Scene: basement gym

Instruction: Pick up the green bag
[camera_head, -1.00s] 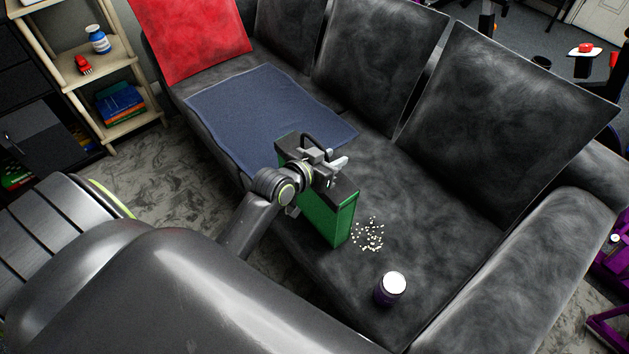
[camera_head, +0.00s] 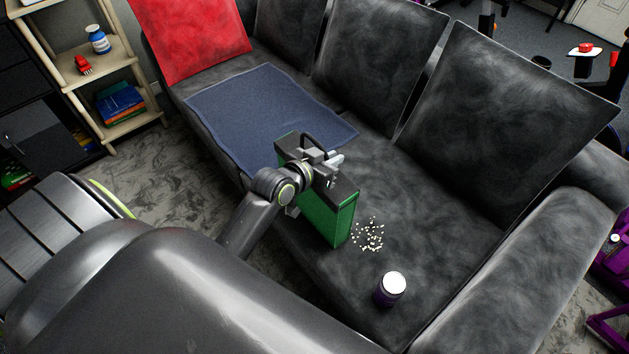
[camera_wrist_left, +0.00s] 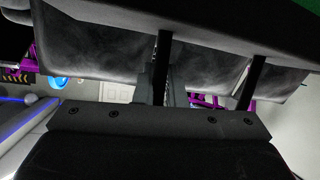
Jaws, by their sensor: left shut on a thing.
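The green bag (camera_head: 328,218) stands upright on the black couch seat. It has a black top with a dark handle, partly hidden by my left gripper. My left gripper (camera_head: 328,165) is at the top of the bag, shut on its handle. The wrist view is dark and close; a small green patch of the bag (camera_wrist_left: 308,4) shows at its upper right corner. My right gripper is not in view.
Spilled white bits (camera_head: 369,235) lie on the couch (camera_head: 440,190) right of the bag. A dark jar with a white lid (camera_head: 391,288) stands nearer the front. A blue blanket (camera_head: 265,115) lies behind and left. A red pillow (camera_head: 192,35) leans at the back left.

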